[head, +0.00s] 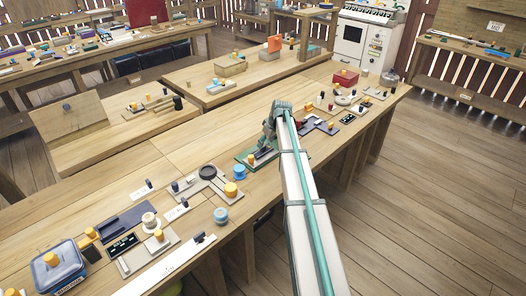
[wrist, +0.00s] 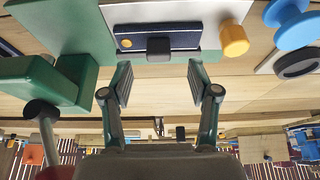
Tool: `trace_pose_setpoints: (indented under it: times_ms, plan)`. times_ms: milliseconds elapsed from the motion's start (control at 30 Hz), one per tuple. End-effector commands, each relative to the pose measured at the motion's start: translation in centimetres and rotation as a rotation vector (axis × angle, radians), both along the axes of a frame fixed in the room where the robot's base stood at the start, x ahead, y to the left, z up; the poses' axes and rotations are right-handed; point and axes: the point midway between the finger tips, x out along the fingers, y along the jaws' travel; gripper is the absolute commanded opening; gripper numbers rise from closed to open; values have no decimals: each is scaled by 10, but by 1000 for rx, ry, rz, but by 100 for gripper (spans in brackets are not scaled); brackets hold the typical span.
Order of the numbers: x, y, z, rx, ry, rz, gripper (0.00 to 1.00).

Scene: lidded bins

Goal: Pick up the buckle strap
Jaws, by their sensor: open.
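In the wrist view a dark blue strap-like bar (wrist: 185,40) with an orange dot at one end lies on a grey plate (wrist: 225,13) over a green board (wrist: 60,20). It looks like the buckle strap, though I cannot be sure. A black block (wrist: 159,49) sits at the middle of its near edge. My gripper (wrist: 160,75) is open and empty, its two fingers apart either side of the black block in the picture. In the head view my gripper (head: 266,143) hangs at the green board (head: 243,157) and partly hides what lies there.
An orange knob (wrist: 234,40) and a blue spool (wrist: 290,22) are right of the strap in the wrist view. A green block (wrist: 45,82) is at left. In the head view, fixtures with a black ring (head: 207,172) and a red box (head: 345,78) stand along the bench.

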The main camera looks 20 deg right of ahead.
Motion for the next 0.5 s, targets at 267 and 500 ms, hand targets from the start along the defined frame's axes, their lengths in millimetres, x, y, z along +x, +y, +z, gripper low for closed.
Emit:
trace_pose_setpoints:
  times_ms: [267, 500]
  plan:
    - [15, 3, -26, 1, 1, 0, 60]
    - [20, 5, -43, 0, -1, 0, 60]
